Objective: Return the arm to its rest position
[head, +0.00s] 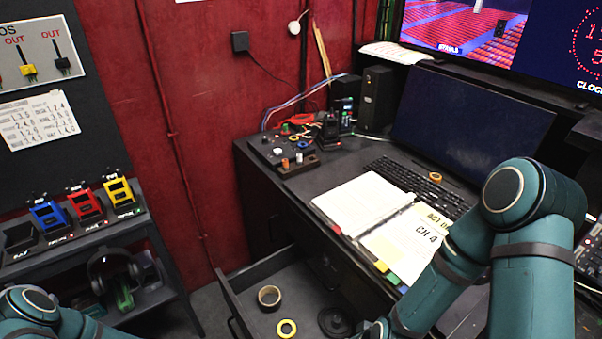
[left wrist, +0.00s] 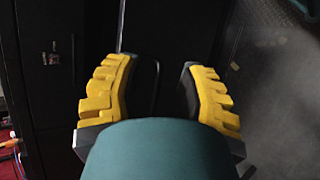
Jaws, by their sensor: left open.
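My left arm (head: 40,318) shows only as a teal joint at the bottom left corner of the head view; its gripper is outside that view. In the left wrist view my left gripper (left wrist: 157,85) is open, its two yellow ridged finger pads wide apart with nothing held between them. A teal rounded part of my own body fills the bottom middle there. My right arm (head: 525,230) stands bent at the right of the head view, in front of the desk; its gripper is not visible.
An open drawer (head: 238,310) holds tape rolls. The desk carries an open binder (head: 352,202), a keyboard (head: 405,180), a dark monitor (head: 470,120) and a button box (head: 285,158). A shelf (head: 85,238) at left holds blue, red and yellow holders. Dark cabinet faces (left wrist: 45,60) show in the left wrist view.

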